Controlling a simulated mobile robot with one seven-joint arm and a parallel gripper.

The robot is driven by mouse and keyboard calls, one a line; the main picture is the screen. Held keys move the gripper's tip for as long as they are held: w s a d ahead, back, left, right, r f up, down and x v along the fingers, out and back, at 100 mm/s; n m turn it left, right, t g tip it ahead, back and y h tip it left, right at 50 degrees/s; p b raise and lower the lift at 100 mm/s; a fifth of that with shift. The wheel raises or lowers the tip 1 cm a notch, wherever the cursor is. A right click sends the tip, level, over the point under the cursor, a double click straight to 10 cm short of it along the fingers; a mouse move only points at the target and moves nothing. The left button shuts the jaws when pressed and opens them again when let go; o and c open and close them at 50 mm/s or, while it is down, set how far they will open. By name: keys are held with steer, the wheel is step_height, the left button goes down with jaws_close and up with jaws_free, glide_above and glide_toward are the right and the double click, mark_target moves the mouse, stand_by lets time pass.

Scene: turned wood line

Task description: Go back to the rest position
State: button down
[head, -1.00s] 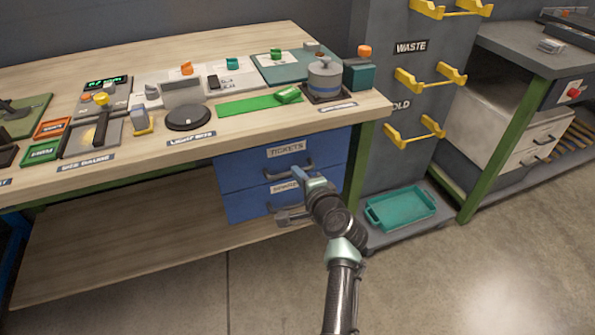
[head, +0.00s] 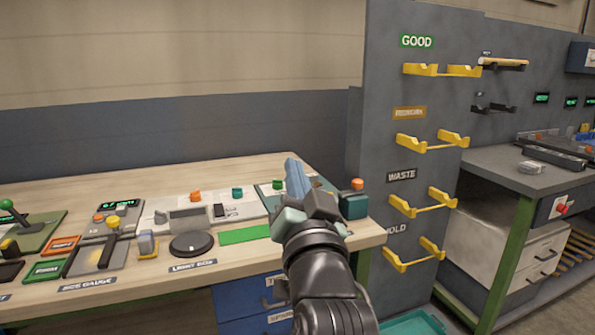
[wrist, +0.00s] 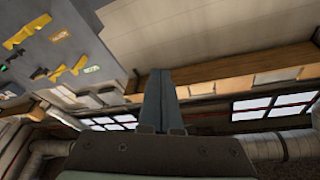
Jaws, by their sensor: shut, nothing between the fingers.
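My gripper (head: 297,180) is raised in front of the workbench's right end in the head view, its blue-grey fingers pointing up. The fingers are together with nothing between them. In the wrist view my gripper (wrist: 161,100) shows its two fingers side by side, against the upper wall and a wooden shelf. My gripper and arm hide part of the bench's right end.
The workbench (head: 120,262) carries a gauge, a round black light box (head: 192,245) and a green strip (head: 245,234). Blue drawers (head: 243,299) sit below. A grey panel holds yellow brackets (head: 432,141). A teal tray (head: 412,324) lies low at the right.

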steer(key=s+r+n+t+h, duration=0.35)
steer(key=s+r+t, duration=0.25)
steer(key=s+r, duration=1.35)
step_height(320, 180, up, 20)
steer(key=s+p, duration=0.1)
steer(key=p, duration=2.1)
steer(key=shift+s+r, duration=0.25)
steer(key=shift+s, duration=0.05)
steer(key=shift+d, duration=0.1)
